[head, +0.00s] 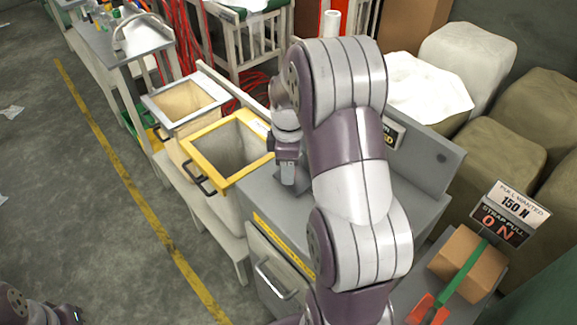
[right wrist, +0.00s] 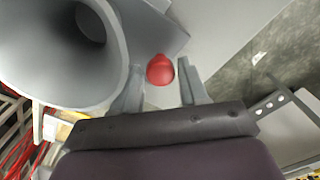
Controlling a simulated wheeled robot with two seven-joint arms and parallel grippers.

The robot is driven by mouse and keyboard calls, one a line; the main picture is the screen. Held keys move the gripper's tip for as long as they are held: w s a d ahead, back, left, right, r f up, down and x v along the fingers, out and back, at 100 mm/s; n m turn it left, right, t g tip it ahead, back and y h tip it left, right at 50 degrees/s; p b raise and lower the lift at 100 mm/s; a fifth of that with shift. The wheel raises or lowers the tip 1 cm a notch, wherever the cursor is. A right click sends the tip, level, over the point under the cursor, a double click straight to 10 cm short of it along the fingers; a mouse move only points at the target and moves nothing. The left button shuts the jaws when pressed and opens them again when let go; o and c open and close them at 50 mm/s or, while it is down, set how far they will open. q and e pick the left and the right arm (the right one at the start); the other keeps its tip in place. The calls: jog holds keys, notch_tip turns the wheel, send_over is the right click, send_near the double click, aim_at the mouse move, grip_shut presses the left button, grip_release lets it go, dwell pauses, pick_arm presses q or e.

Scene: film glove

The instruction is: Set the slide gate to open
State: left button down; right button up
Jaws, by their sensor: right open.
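A red rounded knob (right wrist: 160,70) shows in the right wrist view, on or in front of a grey plate (right wrist: 160,35) beside a large grey funnel-shaped hopper (right wrist: 45,60). It looks like the slide gate's handle. My right gripper (right wrist: 160,92) is open, with one finger on each side of the knob's near end; I cannot tell whether they touch it. In the head view my right gripper (head: 288,178) points down over the grey bench, and my arm hides the knob and hopper. My left gripper (head: 72,314) is barely in view at the lower left corner.
A yellow-rimmed bin (head: 192,150) and a grey-rimmed bin (head: 160,122) stand left of the grey bench (head: 262,200). A sign (head: 391,138) is partly hidden by my arm. A strapped box (head: 468,262) sits at the right. The floor (head: 80,210) at left is mostly clear.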

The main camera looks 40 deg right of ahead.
jog(key=shift+c, duration=0.2)
grip_shut()
jog(key=shift+a+r, duration=0.15)
jog(key=shift+a, duration=0.25)
jog(key=a, duration=0.1)
jog(key=a+p, duration=0.1)
jog(key=a, duration=0.2)
jog(key=shift+s+a+p, duration=0.25)
jog(key=shift+a+p, duration=0.05)
jog(key=shift+a, duration=0.55)
jog(key=shift+o, duration=0.2)
grip_release()
